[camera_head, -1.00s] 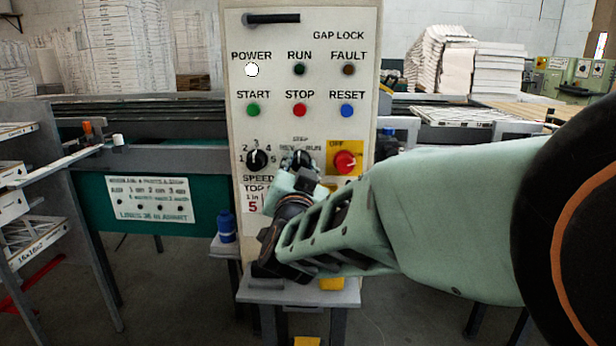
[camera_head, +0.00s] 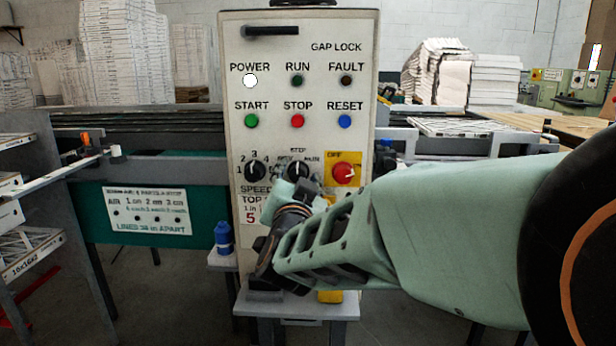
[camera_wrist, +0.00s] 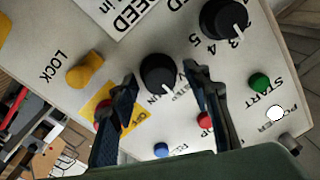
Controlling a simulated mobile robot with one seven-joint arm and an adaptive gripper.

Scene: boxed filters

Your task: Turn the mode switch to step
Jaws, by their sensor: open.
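The mode switch (camera_wrist: 158,75) is a round black knob with a white pointer line. In the wrist view it sits between the two fingers of my open gripper (camera_wrist: 160,80). I cannot tell whether either finger touches it. Its pointer appears to face the STEP side of its labels, which the fingers partly hide. In the head view the mode switch (camera_head: 298,168) is low on the pale control panel (camera_head: 222,60), right of the speed knob. There my gripper (camera_head: 299,188) is just below and in front of it, and hides its lower part.
The black speed knob (camera_head: 255,171) is on the left and the red OFF knob (camera_head: 343,173) on yellow on the right. START (camera_head: 251,121), STOP (camera_head: 298,121) and RESET (camera_head: 345,121) buttons are above. A yellow lock knob (camera_wrist: 85,70) shows in the wrist view.

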